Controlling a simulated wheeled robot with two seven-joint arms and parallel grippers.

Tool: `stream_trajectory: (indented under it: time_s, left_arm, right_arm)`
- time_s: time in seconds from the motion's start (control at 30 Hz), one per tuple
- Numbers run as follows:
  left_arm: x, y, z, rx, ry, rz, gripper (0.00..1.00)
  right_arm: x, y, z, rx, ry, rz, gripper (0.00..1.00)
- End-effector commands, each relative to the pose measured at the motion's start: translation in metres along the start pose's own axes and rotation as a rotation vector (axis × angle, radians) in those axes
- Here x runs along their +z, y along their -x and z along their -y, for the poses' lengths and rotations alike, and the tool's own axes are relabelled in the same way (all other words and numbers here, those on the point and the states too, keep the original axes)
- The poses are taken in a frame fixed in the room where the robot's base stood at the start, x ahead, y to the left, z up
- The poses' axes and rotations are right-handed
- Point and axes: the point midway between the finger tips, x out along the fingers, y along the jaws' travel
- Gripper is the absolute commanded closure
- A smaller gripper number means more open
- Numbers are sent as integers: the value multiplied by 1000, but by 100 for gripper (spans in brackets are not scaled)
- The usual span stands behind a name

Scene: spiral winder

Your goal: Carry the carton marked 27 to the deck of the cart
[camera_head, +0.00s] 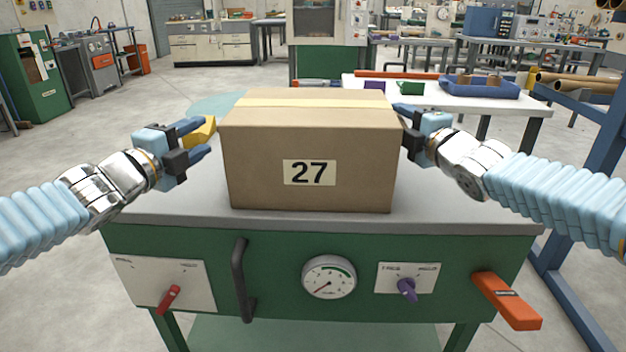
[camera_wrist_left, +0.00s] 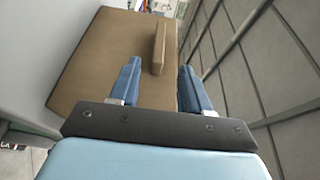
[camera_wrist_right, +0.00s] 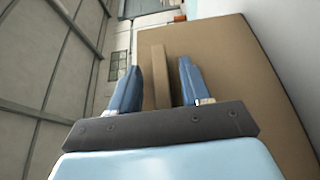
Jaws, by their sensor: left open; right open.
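The carton marked 27 (camera_head: 310,140) is a closed brown box with tape along its top, upright on the grey top (camera_head: 470,217) of a green bench. My left gripper (camera_head: 203,138) is open at its left side, with a yellowish piece (camera_head: 204,131) by the fingertips. In the left wrist view a raised bar (camera_wrist_left: 159,48) on the carton's side (camera_wrist_left: 100,65) stands between the open fingers. My right gripper (camera_head: 406,124) is open close by the carton's right side. In the right wrist view a similar bar (camera_wrist_right: 160,75) lies between its fingers. I cannot make out a cart.
The bench front carries a black handle (camera_head: 242,280), a gauge (camera_head: 329,277) and an orange lever (camera_head: 507,300). A white-topped table (camera_head: 520,103) with a blue tray (camera_head: 480,87) stands behind to the right. A blue frame (camera_head: 590,180) stands at the right. Open floor lies left.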

Motion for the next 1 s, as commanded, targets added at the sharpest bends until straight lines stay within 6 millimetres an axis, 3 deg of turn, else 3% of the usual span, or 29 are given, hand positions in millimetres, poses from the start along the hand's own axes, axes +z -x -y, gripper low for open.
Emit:
stream_trajectory:
  time_s: [0.13, 0.37, 0.73, 1.0]
  left_arm:
    - [0, 25, 0, -1, -2, 1, 53]
    - [0, 38, 0, 0, 0, -1, 53]
    - [0, 38, 0, 0, 0, -1, 53]
    - [0, 37, 0, 0, 0, -1, 53]
  right_arm:
    - [0, 0, 0, 0, 0, 0, 53]
    - [1, 11, -1, 1, 2, 2, 53]
    - [0, 91, -1, 3, 2, 2, 53]
    - [0, 120, 0, 0, 0, 0, 53]
